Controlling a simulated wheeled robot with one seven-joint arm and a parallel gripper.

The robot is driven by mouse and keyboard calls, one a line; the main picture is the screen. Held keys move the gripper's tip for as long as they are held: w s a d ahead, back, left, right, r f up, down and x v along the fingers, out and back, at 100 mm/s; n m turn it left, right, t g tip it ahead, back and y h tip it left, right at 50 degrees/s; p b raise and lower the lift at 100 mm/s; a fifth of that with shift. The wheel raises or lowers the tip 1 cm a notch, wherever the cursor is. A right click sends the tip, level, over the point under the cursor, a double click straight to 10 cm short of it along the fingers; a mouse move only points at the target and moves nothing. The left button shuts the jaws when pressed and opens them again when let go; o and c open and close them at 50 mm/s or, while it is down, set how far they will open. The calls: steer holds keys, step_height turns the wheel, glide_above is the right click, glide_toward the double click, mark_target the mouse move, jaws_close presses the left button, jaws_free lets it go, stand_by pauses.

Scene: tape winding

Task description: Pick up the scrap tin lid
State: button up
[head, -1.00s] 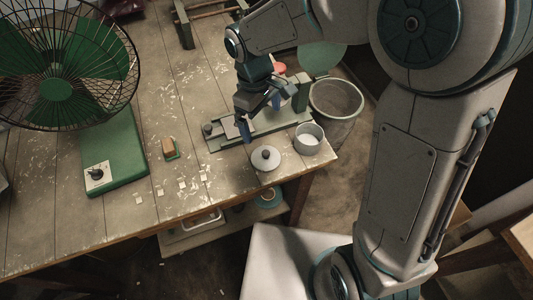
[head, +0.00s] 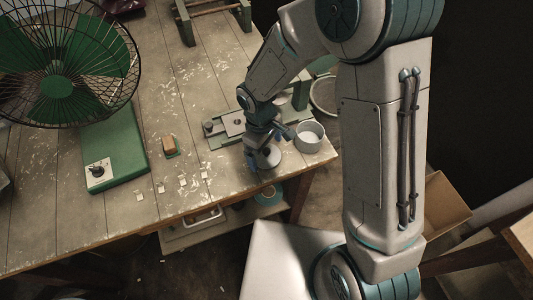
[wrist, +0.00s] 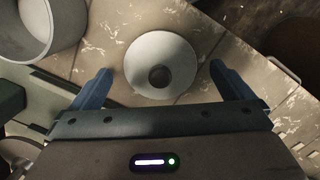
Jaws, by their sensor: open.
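The scrap tin lid (wrist: 160,50) is a round pale disc with a dark knob at its centre, lying flat on the table. In the head view the lid (head: 265,160) is partly hidden by my gripper (head: 264,160), which is over it. In the wrist view the blue fingers of my gripper (wrist: 161,88) are spread wide. The lid lies between and just beyond the fingertips, and the gap between the fingers is empty. The fingers look apart from the lid, but I cannot tell their height above it.
A white tin (head: 309,136) stands close to the right of the lid at the table corner; it also shows in the wrist view (wrist: 40,25). A green metal fixture (head: 222,140) lies behind. Paper scraps (head: 183,183), a brown block (head: 169,145) and a green fan (head: 112,155) are to the left.

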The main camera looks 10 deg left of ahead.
steer(key=shift+d+f, duration=0.1)
steer(key=shift+f, duration=0.3)
steer(key=shift+c, duration=0.3)
steer(key=c, duration=0.9)
steer(key=shift+r, duration=0.1)
steer(key=shift+c, duration=0.2)
